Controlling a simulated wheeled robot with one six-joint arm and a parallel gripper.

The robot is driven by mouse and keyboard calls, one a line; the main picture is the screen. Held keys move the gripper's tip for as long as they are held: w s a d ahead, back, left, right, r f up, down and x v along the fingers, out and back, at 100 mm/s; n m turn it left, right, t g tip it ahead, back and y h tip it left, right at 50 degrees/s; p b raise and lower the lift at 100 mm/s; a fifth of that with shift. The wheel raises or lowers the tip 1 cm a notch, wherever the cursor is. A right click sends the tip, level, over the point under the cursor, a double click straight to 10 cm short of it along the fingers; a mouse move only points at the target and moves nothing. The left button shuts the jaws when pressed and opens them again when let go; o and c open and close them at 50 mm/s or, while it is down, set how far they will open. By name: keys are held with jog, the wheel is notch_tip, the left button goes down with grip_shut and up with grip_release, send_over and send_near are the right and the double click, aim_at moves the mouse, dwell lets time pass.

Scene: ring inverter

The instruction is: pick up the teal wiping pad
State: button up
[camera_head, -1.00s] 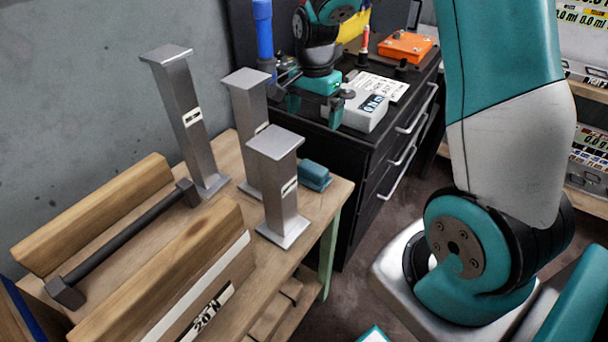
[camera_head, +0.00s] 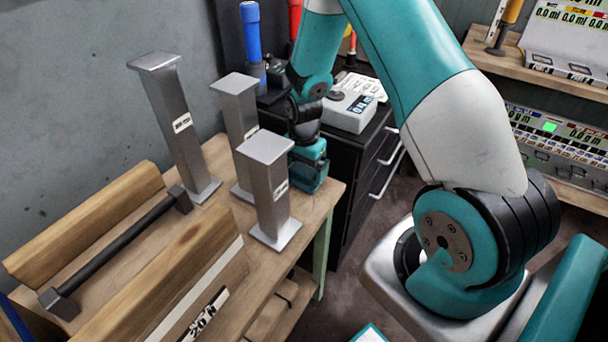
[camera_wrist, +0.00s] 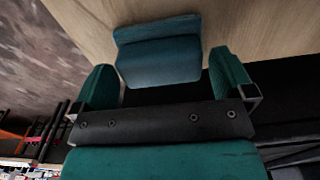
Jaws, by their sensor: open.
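The teal wiping pad (camera_wrist: 158,58) lies on the light wooden bench top in the wrist view, a blue-teal block with a raised lip along its far edge. My gripper (camera_wrist: 163,70) is open, its two teal fingers on either side of the pad's near part, with visible gaps and nothing held. In the head view my gripper (camera_head: 308,168) points down at the bench's right end, behind the shortest metal post. There the pad is hidden or cannot be told apart from the teal gripper.
Three grey metal posts stand on the bench, the shortest (camera_head: 268,190) close beside my gripper. A dark bar (camera_head: 115,250) lies between wooden blocks at left. A black drawer cabinet (camera_head: 350,215) with a white device (camera_head: 350,108) stands behind the bench.

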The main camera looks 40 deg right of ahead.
aim_at(304, 169)
jog(key=shift+f, duration=0.65)
jog(key=c, duration=0.8)
jog(key=shift+r, duration=0.15)
notch_tip(304, 169, up, 20)
jog(key=shift+f, duration=0.1)
